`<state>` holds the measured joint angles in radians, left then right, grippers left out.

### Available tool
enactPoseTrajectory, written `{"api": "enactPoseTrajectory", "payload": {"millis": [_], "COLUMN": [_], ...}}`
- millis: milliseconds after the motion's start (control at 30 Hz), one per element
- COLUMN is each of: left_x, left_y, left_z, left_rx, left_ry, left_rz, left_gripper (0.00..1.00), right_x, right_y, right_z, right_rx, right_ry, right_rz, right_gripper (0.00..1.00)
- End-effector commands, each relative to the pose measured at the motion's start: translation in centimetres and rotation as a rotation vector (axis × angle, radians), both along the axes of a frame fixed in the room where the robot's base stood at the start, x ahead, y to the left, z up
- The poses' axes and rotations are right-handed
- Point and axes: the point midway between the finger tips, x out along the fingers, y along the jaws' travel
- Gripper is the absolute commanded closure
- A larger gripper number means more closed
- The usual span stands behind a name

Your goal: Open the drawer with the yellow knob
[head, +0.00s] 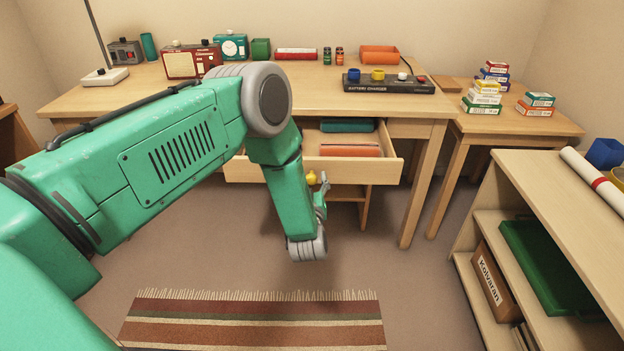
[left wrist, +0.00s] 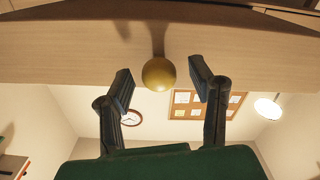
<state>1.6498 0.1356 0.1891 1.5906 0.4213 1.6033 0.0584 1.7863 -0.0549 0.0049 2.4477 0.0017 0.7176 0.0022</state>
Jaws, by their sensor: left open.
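The drawer (head: 395,169) under the desk stands pulled out, and things inside it show from above. Its yellow knob (head: 311,178) is on the drawer front, partly beside my left gripper (head: 323,188). In the left wrist view the yellow knob (left wrist: 159,74) sits between the two dark fingers of my left gripper (left wrist: 160,84), which are apart with a gap on each side of it. The wooden drawer front (left wrist: 60,55) runs across the top of that view. My left arm hides part of the drawer in the head view. My right gripper is not in view.
The desk (head: 320,100) carries a red radio (head: 192,62), a battery charger (head: 388,86) and other small things. A red folder-like item (head: 350,150) lies in the drawer. A shelf unit (head: 540,180) stands at the right. A striped rug (head: 255,322) lies on the open floor.

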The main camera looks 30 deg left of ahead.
Motion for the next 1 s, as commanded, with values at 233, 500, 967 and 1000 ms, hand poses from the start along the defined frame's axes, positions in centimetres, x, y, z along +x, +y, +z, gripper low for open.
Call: {"api": "enactPoseTrajectory", "payload": {"millis": [233, 500, 967, 1000], "left_x": [-4.3, -8.2, -9.2, -9.2], "left_y": [-2.8, -5.3, -5.8, -5.8], "left_z": [-0.1, -0.1, -0.1, -0.1], "left_rx": [0.000, 0.000, 0.000, 0.000], "left_ry": [0.004, 0.002, 0.000, 0.000], "left_rz": [-0.004, -0.002, -0.001, -0.002], "left_gripper": [0.51, 0.51, 0.51, 0.51], "right_x": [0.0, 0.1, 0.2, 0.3], "right_y": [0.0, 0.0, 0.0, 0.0], "right_z": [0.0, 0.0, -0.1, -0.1], "right_rx": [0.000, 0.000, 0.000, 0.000], "right_ry": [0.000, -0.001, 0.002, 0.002], "right_rz": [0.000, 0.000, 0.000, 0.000], "right_gripper": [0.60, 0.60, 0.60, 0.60]}}
